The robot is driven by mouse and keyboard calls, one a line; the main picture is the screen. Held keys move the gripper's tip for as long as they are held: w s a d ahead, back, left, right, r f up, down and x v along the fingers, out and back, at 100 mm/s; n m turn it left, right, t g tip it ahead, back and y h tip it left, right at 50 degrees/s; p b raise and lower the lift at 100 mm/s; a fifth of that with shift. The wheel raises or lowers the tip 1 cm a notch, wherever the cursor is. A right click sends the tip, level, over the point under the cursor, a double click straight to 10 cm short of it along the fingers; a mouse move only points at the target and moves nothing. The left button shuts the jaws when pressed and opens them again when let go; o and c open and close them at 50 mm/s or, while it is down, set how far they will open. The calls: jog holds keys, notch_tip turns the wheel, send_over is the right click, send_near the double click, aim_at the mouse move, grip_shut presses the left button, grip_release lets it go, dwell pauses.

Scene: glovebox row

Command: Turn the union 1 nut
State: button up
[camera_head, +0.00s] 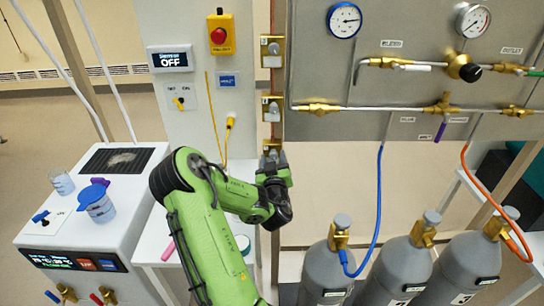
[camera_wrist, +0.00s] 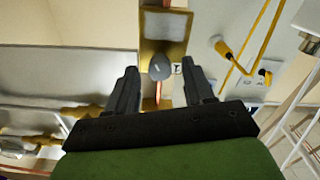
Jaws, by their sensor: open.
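I cannot tell for sure which fitting is the union 1 nut; no readable label marks it. A brass fitting (camera_head: 318,108) sits at the left end of the panel's lower pipe; brass fittings (camera_wrist: 85,112) also show at the left of the wrist view, partly behind a finger. My gripper (camera_head: 274,160) is near the lowest brass plate on the post, left of and below that left-end fitting. In the wrist view my gripper (camera_wrist: 163,78) is open and empty. A grey knob (camera_wrist: 160,66) on a brass plate (camera_wrist: 178,25) shows between its fingertips.
The grey panel (camera_head: 440,80) carries gauges, pipes and valves. Grey gas cylinders (camera_head: 400,268) with blue and orange hoses (camera_head: 377,210) stand below it. A white bench unit (camera_head: 95,215) with beakers is at left. A yellow cable (camera_head: 228,130) hangs beside the post.

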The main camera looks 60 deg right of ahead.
grip_shut()
jog(key=m+p, duration=0.1)
jog(key=m, duration=0.2)
jog(key=shift+m+p, duration=0.7)
jog(key=shift+m, duration=0.7)
grip_release()
